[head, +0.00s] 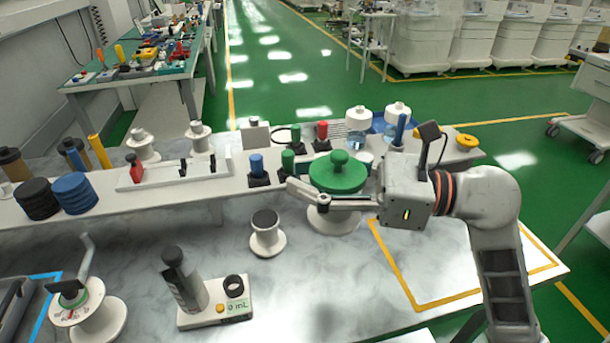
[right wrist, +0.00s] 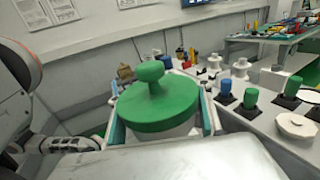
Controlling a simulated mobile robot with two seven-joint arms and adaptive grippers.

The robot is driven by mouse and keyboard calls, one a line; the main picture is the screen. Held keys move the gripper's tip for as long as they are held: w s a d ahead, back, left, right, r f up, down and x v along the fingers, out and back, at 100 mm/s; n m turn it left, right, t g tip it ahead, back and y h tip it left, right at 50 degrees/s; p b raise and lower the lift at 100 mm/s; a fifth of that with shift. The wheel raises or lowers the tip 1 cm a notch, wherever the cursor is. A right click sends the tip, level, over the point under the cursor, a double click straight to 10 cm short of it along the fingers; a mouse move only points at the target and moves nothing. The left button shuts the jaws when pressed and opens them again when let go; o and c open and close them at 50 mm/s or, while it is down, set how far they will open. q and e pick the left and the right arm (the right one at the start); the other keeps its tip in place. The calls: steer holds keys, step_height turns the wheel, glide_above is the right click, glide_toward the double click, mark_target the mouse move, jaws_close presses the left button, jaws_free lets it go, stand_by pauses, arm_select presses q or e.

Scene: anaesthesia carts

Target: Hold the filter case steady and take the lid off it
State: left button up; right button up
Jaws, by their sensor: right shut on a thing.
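The filter case (head: 333,220) is a white round body on the grey marbled worktop, right of centre. Its green round lid (head: 338,175), with a knob on top, sits on it upright. In the right wrist view the lid (right wrist: 158,102) is between the teal-padded fingers, with a little white body showing below it. My right gripper (head: 328,196) comes in from the right, and its fingers are shut around the filter case just under the lid's rim. The fingers hide part of the case. My left gripper is not in view.
A white spool-shaped stand (head: 266,238) is left of the case. A dark-grey bottle on a white device (head: 215,305) stands at front. A raised white shelf behind carries blue and green knobs, bottles and black and blue discs (head: 75,193). Worktop inside the yellow outline (head: 455,280) is clear.

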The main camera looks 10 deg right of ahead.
steer(key=w+d+f+m+t+h, duration=0.2)
steer(key=d+f+m+t+h, duration=0.5)
steer(key=d+f, duration=0.9)
steer(key=shift+w+f+m+t+h, duration=0.2)
steer(key=shift+f+m+t+h, duration=0.15)
steer(key=shift+t, duration=0.55)
